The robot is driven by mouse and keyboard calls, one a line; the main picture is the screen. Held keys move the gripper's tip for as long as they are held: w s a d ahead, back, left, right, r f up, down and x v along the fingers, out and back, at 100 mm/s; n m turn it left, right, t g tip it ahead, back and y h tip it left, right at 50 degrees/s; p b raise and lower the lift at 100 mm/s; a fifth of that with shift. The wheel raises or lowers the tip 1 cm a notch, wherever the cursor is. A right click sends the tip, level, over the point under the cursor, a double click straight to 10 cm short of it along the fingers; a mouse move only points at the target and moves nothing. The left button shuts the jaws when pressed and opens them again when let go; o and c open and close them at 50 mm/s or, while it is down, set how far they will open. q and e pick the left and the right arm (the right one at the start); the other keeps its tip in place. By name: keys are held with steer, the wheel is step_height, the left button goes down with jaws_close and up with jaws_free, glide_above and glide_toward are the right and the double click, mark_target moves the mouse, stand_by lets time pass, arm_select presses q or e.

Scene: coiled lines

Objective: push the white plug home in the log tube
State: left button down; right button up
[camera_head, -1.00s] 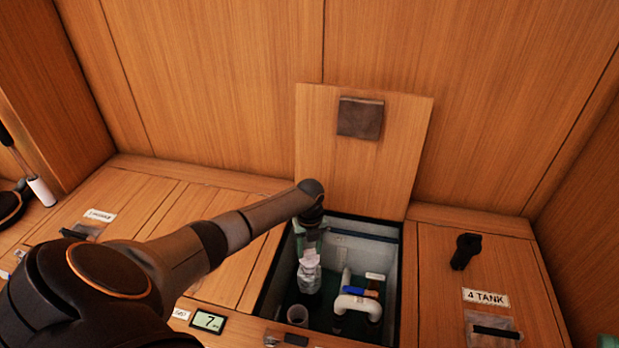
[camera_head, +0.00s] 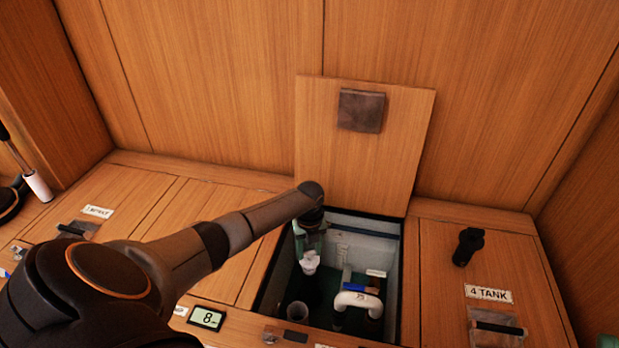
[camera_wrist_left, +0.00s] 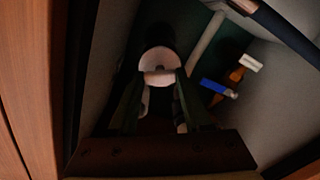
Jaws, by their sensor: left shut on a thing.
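The white plug (camera_head: 309,262) is held below my left gripper (camera_head: 310,243), inside the open locker in the floor. In the left wrist view, the plug (camera_wrist_left: 160,66) shows as a pale round end with a dark centre. My left gripper's two fingers (camera_wrist_left: 159,88) are shut on it. What lies directly under the plug is dark. My right gripper is not in view.
The locker's dark rim (camera_head: 366,218) surrounds the opening, and its raised lid (camera_head: 365,165) stands behind. A white bent pipe (camera_head: 357,301) and a blue handle (camera_head: 353,286) lie right of the plug. A small display (camera_head: 207,318) reads 8.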

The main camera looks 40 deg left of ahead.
arm_select(q)
steer(key=shift+f, duration=1.85)
jaws_free()
stand_by(0.4)
step_height(320, 180, up, 7)
steer(key=p, duration=0.6)
steer(key=shift+r, duration=0.1)
